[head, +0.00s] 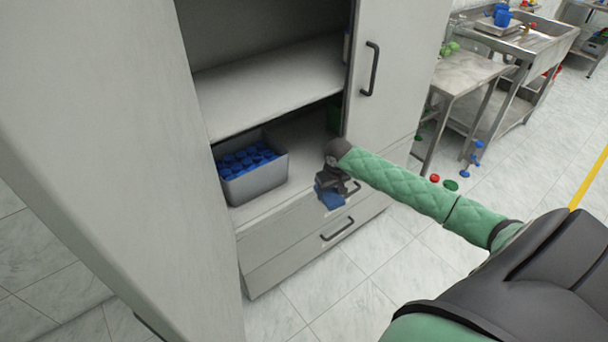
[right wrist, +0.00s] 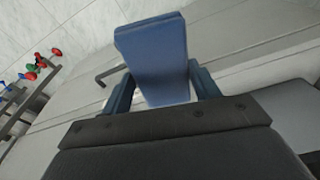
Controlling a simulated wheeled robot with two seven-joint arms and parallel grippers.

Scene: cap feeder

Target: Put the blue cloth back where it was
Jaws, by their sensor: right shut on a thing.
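My right gripper (head: 328,187) is shut on the blue cloth (head: 331,197), in front of the cabinet's lower shelf edge and above the drawers. In the right wrist view the cloth (right wrist: 158,62) is a folded blue block between the two fingers (right wrist: 162,92), its far end sticking out beyond them. My left gripper is not in view.
A cabinet door (head: 120,150) stands open at the left. Drawers with a dark handle (head: 338,229) lie below the shelf. A green thing (head: 334,117) is at the back of the lower shelf.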

